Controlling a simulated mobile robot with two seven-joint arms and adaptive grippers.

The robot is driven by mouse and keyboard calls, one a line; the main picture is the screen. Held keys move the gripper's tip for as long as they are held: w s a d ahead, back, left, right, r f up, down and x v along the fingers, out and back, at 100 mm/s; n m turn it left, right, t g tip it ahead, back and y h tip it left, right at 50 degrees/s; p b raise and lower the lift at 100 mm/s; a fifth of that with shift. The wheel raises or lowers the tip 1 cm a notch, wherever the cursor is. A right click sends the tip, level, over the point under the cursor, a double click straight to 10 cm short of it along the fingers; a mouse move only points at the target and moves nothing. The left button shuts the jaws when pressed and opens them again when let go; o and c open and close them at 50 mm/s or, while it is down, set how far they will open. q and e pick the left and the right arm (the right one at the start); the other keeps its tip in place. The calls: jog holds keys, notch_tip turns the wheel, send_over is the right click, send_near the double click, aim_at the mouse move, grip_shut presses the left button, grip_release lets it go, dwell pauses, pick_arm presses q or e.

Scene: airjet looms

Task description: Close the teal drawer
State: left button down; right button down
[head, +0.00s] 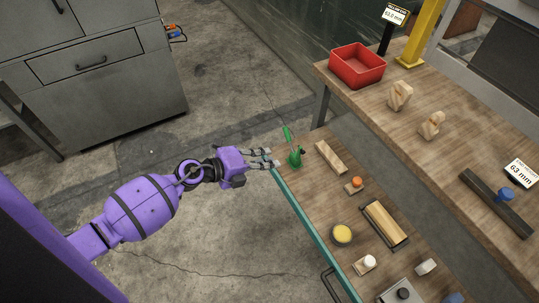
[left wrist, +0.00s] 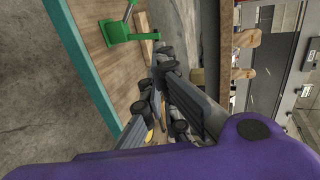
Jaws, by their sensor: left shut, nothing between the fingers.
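The teal drawer (head: 302,218) stands out from under the workbench, its teal front edge facing left and its wooden inside showing. A dark handle (head: 328,284) is on its front, low in the head view. My left gripper (head: 273,158) is shut and empty at the far end of the teal edge, beside a green item in the drawer. I cannot tell whether the fingers touch the drawer. In the left wrist view the teal edge (left wrist: 84,58) runs along the left of the shut fingers (left wrist: 160,75). My right gripper is not in view.
The drawer holds a green item (head: 295,158), wooden blocks, a yellow round piece (head: 341,234) and several small parts. The workbench (head: 455,160) above carries a red bin (head: 357,65). A grey cabinet (head: 105,95) stands at the upper left. The floor between is clear.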

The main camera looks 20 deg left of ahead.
pick_arm(q)
jog(key=b, duration=0.2)
send_near(303, 152)
jog(key=x, duration=0.5)
jog(key=shift+f, duration=0.2)
jog(key=shift+x, duration=0.75)
jog(key=shift+r, duration=0.1)
jog(key=shift+w, duration=0.1)
